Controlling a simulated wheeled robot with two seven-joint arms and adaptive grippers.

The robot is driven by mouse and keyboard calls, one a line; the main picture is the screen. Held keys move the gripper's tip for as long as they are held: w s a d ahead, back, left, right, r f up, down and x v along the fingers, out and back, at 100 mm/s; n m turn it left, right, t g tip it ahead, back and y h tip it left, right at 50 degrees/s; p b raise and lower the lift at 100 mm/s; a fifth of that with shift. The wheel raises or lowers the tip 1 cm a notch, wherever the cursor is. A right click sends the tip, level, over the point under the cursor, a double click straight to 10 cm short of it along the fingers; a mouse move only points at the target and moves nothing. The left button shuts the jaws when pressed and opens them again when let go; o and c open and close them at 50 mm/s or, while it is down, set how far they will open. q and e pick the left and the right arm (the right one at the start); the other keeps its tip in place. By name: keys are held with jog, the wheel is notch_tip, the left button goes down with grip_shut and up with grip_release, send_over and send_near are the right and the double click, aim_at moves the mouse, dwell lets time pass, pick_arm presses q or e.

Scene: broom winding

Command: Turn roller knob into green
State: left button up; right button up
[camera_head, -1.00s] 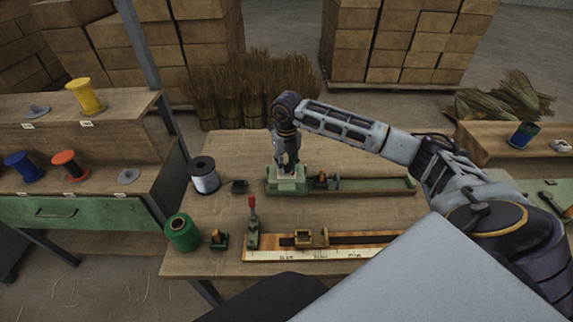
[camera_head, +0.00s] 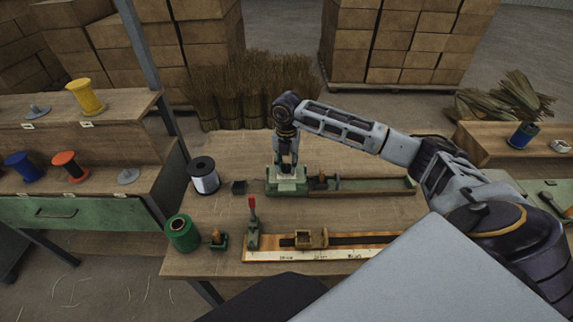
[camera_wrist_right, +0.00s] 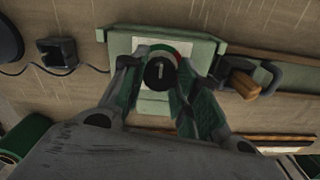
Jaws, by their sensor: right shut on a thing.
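The roller knob (camera_wrist_right: 160,72) is a round black dial with a pale pointer line, seen from above in the right wrist view. The line stands almost upright in that picture. Part of a red and green arc shows past the knob's upper edge; the fingers hide the rest. The knob sits on a pale green machine housing (camera_wrist_right: 207,47), whose base also shows in the head view (camera_head: 287,188). My right gripper (camera_head: 287,165) points down over the housing, with its fingers shut on the knob's two sides. My left gripper is not in view.
A long green trough (camera_head: 370,185) runs right from the housing. A white spool (camera_head: 205,180) and a green spool (camera_head: 182,234) stand at the table's left. A red-handled lever (camera_head: 252,215) and a wooden ruler board (camera_head: 340,253) lie nearer.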

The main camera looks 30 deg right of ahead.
aim_at(286, 166)
jog(key=o, duration=0.8)
jog(key=shift+o, duration=1.2)
jog(key=shift+r, duration=0.1)
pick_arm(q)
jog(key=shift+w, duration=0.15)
pick_arm(e)
notch_tip(286, 166, up, 12)
